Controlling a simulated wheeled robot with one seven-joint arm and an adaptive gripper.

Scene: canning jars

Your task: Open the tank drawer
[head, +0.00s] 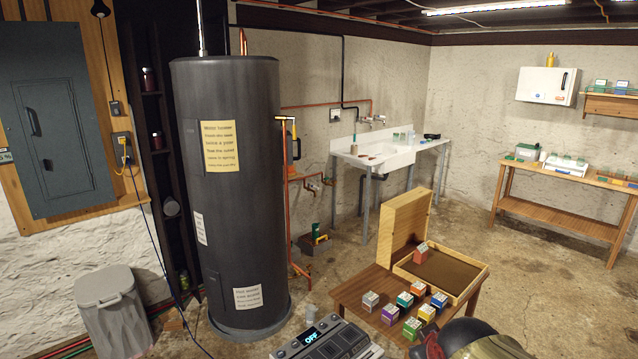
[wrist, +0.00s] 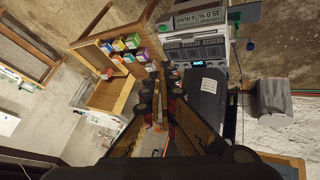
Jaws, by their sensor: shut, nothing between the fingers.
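The tall dark grey tank (head: 228,180) stands left of the middle in the head view, with a yellow paper note (head: 220,146) and white labels on its side. I cannot make out a drawer front or handle on it. A dark rounded shape (wrist: 205,95) right of my gripper in the wrist view may be the tank; I cannot tell for sure. My gripper (wrist: 158,98) is shut and empty in the wrist view, with its fingers together. It is clear of the coloured boxes. Part of my arm shows at the bottom right of the head view.
A low wooden table (head: 346,291) holds several coloured boxes and an open wooden case (head: 408,226). A console reading OFF (head: 328,341) is at the bottom. A lidded grey bin (head: 112,310) stands left of the tank.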

